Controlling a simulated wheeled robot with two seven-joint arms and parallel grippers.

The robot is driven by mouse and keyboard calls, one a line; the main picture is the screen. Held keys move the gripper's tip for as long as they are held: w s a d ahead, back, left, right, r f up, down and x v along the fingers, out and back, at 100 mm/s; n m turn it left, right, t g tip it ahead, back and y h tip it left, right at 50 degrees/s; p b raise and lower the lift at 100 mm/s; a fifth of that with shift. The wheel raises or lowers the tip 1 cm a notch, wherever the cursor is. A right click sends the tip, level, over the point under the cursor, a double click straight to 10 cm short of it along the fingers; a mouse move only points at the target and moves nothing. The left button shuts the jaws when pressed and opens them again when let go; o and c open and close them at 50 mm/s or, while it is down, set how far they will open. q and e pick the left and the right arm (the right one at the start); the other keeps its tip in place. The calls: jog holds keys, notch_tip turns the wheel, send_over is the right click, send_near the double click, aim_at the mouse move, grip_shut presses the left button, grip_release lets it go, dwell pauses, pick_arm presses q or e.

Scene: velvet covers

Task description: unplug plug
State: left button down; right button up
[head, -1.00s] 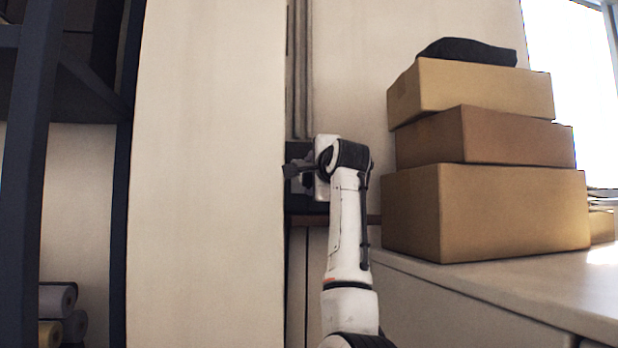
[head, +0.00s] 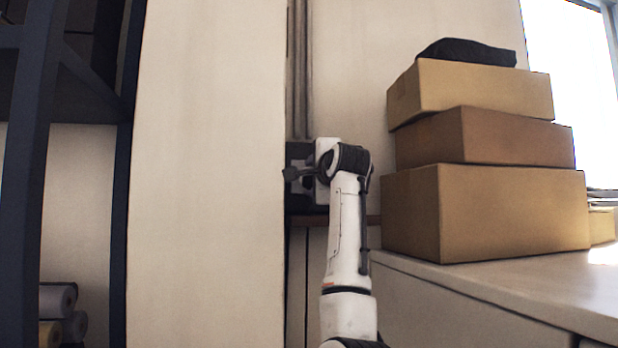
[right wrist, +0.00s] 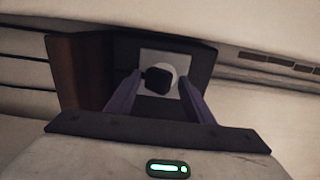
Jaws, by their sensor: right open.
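The plug (right wrist: 158,80) is a small black block in the right wrist view. It sits in front of a pale round socket on a light square plate (right wrist: 146,61). The plate is on a dark panel, which also shows in the head view behind my wrist. My right gripper (right wrist: 155,97) is open, with one finger on each side of the plug and a gap showing at the right finger. In the head view my right gripper (head: 297,176) is at the dark panel, and my wrist hides the plug. My left gripper is not in view.
Stacked cardboard boxes (head: 486,212) stand on a white counter (head: 480,285) to the right of my arm. A pale wall panel (head: 208,180) stands close on the left. A dark shelf frame (head: 28,190) with rolls is at far left. Pipes (head: 300,70) run above the dark panel.

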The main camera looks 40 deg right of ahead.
jog(key=shift+w+f, duration=0.1)
jog(key=shift+f, duration=0.25)
jog(key=c, duration=0.3)
jog(key=shift+r, duration=0.3)
grip_shut()
